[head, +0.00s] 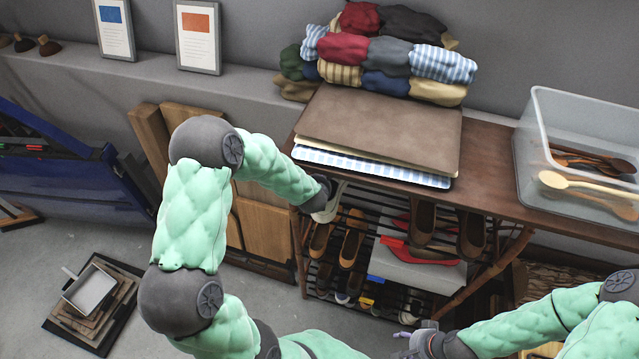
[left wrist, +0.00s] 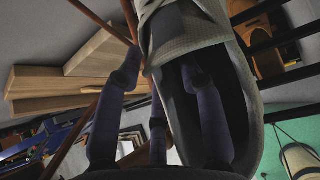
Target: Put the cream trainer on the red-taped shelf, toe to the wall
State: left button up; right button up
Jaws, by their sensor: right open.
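The cream trainer (left wrist: 190,28) looks pale grey in the left wrist view, with its dark opening toward the camera. My left gripper (left wrist: 160,70) is shut on its side wall, one finger inside the opening and another outside. In the head view, a pale bit of the trainer (head: 330,204) shows by my left wrist, at the left end of the shoe rack; my arm hides most of the gripper. My right gripper (head: 425,338) is open and empty, low at right.
The dark wire shoe rack (head: 405,300) under the wooden table (head: 490,165) holds several brown shoes and a grey box (head: 420,270). Blue tape (head: 376,280) and yellow tape (head: 366,302) mark lower parts. Wooden boards (head: 265,230) lean left of it. Table legs flank the rack.

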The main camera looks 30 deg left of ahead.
pick_arm(q)
jog(key=shift+r, duration=0.25)
jog(key=p+v, duration=0.1)
jog(key=v, duration=0.4)
jog(key=shift+s+d+r, duration=0.1)
jog(key=shift+s+r, duration=0.1)
jog(key=shift+s, duration=0.05)
jog(key=shift+v, duration=0.8)
jog(key=shift+f, duration=0.1)
